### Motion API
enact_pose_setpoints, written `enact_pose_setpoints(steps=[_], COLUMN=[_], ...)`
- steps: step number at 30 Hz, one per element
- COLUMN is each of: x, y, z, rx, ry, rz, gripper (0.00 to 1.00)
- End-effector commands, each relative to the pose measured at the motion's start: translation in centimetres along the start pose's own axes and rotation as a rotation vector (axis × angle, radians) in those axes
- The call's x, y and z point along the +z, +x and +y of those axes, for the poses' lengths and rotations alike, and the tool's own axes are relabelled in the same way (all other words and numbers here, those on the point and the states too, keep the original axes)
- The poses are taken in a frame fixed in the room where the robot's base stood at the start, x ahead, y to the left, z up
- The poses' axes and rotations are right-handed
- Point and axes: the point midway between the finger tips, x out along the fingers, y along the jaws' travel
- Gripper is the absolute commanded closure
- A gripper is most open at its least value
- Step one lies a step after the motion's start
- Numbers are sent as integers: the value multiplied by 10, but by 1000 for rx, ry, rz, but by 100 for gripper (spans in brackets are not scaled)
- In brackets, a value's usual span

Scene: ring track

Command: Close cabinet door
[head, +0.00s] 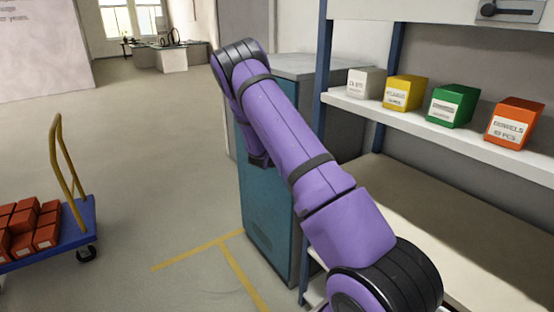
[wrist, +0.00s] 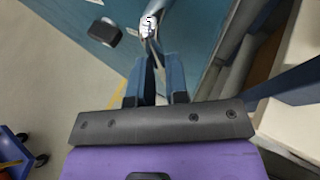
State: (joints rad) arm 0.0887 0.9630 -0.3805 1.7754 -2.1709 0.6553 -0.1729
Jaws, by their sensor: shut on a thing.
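The cabinet (head: 308,66) has a grey top and a teal front panel (head: 262,205), partly hidden behind my purple arm in the head view. The teal panel also fills the upper part of the wrist view (wrist: 190,25). A silver handle (wrist: 148,27) stands on it. My gripper (wrist: 156,62) has its two blue fingers at the handle, shut on it; the contact itself is small and hard to see. My gripper is hidden in the head view. How far the door stands open cannot be told clearly.
A shelf rack (head: 345,104) with several coloured boxes and a workbench below stands right of the cabinet. A blue trolley (head: 75,226) with red boxes stands at left. Open floor (head: 165,150) lies between. A dark block (wrist: 104,32) shows near the handle.

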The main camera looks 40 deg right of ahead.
Motion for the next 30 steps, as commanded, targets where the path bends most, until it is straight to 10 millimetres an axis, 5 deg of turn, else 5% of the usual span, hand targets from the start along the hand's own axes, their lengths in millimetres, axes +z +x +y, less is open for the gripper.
enact_pose_setpoints(steps=[1,13,14,17,25,30], x=[4,6,6,6,8,8], y=[12,15,15,15,12,-9], z=[-20,-20,-20,-20,-18,-17], rx=[-31,-30,-31,-30,-27,-24], ry=[3,4,4,4,4,3], rz=[-5,-8,-8,-9,-12,-12], gripper=[100,100,83,60,60,60])
